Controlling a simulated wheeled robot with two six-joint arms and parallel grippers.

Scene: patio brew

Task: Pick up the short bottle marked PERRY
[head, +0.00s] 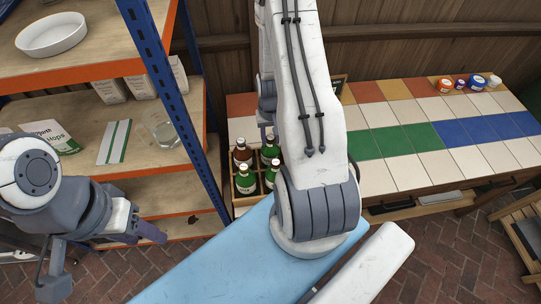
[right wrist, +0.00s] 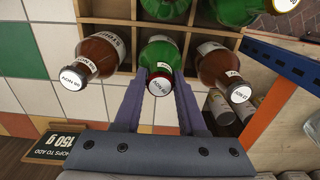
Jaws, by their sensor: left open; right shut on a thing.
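A wooden crate (head: 236,186) with several bottles stands at the left end of the tiled counter, partly behind my right arm. In the right wrist view my right gripper (right wrist: 159,77) is shut on a green bottle (right wrist: 160,52) with a pale cap, one finger on each side of its neck. The bottle is at the crate's cells (right wrist: 125,44); I cannot tell whether it is lifted. Its cap print is too small to read, so I cannot confirm PERRY. My left gripper (head: 146,233) is open and empty at the lower left, away from the crate.
Brown bottles (right wrist: 96,55) (right wrist: 218,66) flank the held one, with more green bottles (right wrist: 235,12) beyond. A shelf with a blue post (head: 160,65) stands close left of the crate. Small jars (head: 445,86) are at the counter's far right. The tiled middle (head: 400,140) is clear.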

